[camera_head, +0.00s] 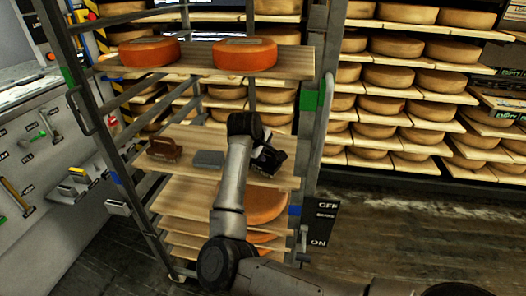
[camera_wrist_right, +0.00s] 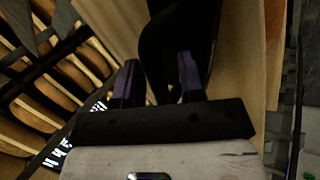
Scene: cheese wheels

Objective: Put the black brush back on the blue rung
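A black brush (camera_wrist_right: 162,45) shows in the right wrist view as a dark shape between the two purple-tipped fingers of my right gripper (camera_wrist_right: 158,85). The fingers are apart and appear closed against its sides. In the head view my right gripper (camera_head: 268,158) is over the right part of the rack's middle shelf, and my arm hides part of it. The brush is hard to tell from the dark gripper there. A blue mark (camera_head: 295,210) is on the rack's right front post, just below that shelf's edge. My left gripper is out of view.
The middle shelf (camera_head: 225,180) also holds a brown brush (camera_head: 164,149) and a grey block-like brush (camera_head: 208,159). Orange cheese wheels (camera_head: 245,54) sit on the shelf above, another (camera_head: 265,204) below. A green mark (camera_head: 310,100) is higher on the right post.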

